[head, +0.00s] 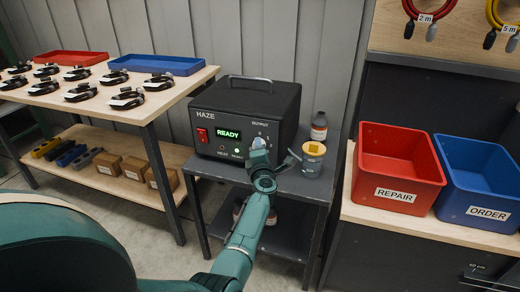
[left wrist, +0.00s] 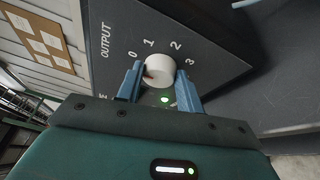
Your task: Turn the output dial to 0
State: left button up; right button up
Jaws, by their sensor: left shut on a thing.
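The output dial (left wrist: 160,70) is a white round knob on the dark front panel of the haze machine (head: 215,150). In the left wrist view the numbers 0, 1, 2 and 3 run around it. A small reddish mark shows on its left side, by the left finger; I cannot tell its exact setting. My left gripper (left wrist: 160,84) has its two blue fingers on either side of the knob, shut on it. In the head view the left gripper (head: 259,148) hides most of the dial. My right gripper is not in view.
The machine's display (head: 228,134) reads READY, beside a red switch (head: 202,135). A yellow-topped can (head: 313,158) and a dark bottle (head: 319,127) stand close to the right on the grey cart (head: 290,185). A red bin (head: 398,165) and blue bin (head: 480,180) are farther right.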

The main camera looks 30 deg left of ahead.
pick_arm(q)
jog(key=o, duration=1)
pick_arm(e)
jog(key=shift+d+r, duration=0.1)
